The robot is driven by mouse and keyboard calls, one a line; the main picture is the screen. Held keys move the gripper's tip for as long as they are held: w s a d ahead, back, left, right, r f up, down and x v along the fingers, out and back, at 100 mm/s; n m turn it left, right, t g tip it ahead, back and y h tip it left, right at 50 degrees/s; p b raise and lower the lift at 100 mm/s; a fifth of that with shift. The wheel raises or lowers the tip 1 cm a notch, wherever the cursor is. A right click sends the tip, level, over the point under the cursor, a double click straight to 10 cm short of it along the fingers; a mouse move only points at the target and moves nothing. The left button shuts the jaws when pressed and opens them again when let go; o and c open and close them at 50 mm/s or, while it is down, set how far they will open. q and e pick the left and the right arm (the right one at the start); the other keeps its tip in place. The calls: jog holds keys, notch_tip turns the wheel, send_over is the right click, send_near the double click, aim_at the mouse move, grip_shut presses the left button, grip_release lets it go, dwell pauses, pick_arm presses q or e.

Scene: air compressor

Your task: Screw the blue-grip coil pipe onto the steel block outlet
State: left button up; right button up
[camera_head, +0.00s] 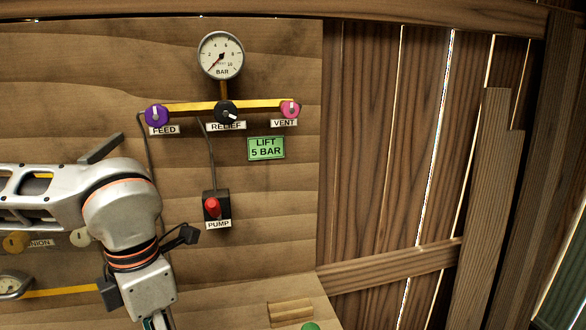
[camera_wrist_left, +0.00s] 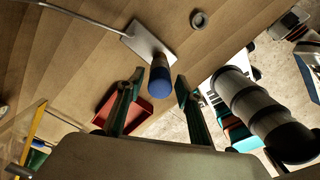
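In the left wrist view, a short cylinder with a blue end (camera_wrist_left: 159,82) projects from a flat steel-coloured piece (camera_wrist_left: 148,42) on the wood. A thin line runs to this piece from the upper left. I take the blue end for the pipe's grip; I cannot tell whether it is screwed on, and no coil is clear. My left gripper (camera_wrist_left: 160,88) is open, its two green-dark fingers either side of the blue end with gaps showing. In the head view my left arm reaches down and its gripper is cut off at the bottom edge. My right gripper is not in view.
A red tray (camera_wrist_left: 113,112) lies beyond the left finger and a small ring (camera_wrist_left: 198,19) sits on the wood. The head view shows a gauge (camera_head: 221,56), purple feed knob (camera_head: 157,115), black relief knob (camera_head: 225,111), pink vent knob (camera_head: 290,109) and red pump switch (camera_head: 212,207).

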pick_arm(q)
grip_shut()
jog(key=shift+f, duration=0.1)
dwell(0.3)
